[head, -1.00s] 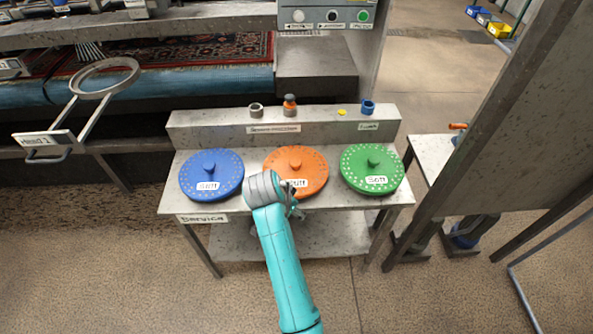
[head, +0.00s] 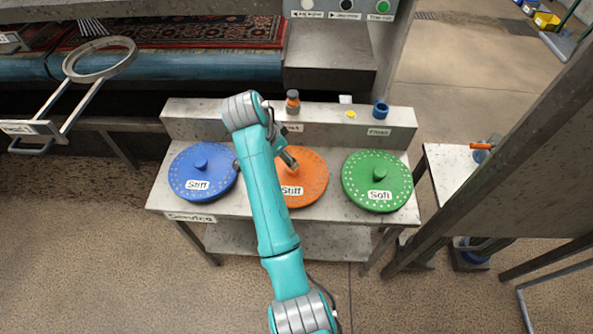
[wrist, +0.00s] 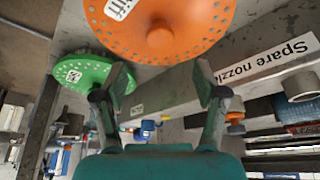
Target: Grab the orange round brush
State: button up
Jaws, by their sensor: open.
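The orange round brush (head: 312,177) is a flat disc with small holes near its rim, a central knob and a "Stiff" label. It lies on the grey service bench (head: 228,212) between two other discs, partly hidden by my arm in the head view. In the wrist view the orange brush (wrist: 190,30) fills the top, its knob just beyond and between my fingertips. My gripper (wrist: 162,80) is open and empty, fingers wide apart, close to the brush; I see no contact.
A blue disc brush (head: 203,166) lies to the left and a green one (head: 377,174) to the right. The bench's raised back ledge (head: 345,122) carries an orange-topped nozzle (head: 293,102) and a blue ring (head: 380,109). A slanted grey panel (head: 520,150) stands at the right.

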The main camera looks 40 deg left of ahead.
aim_at(292, 174)
jog(key=x, duration=0.9)
jog(key=shift+f, duration=0.1)
jog(key=shift+c, duration=0.2)
grip_shut()
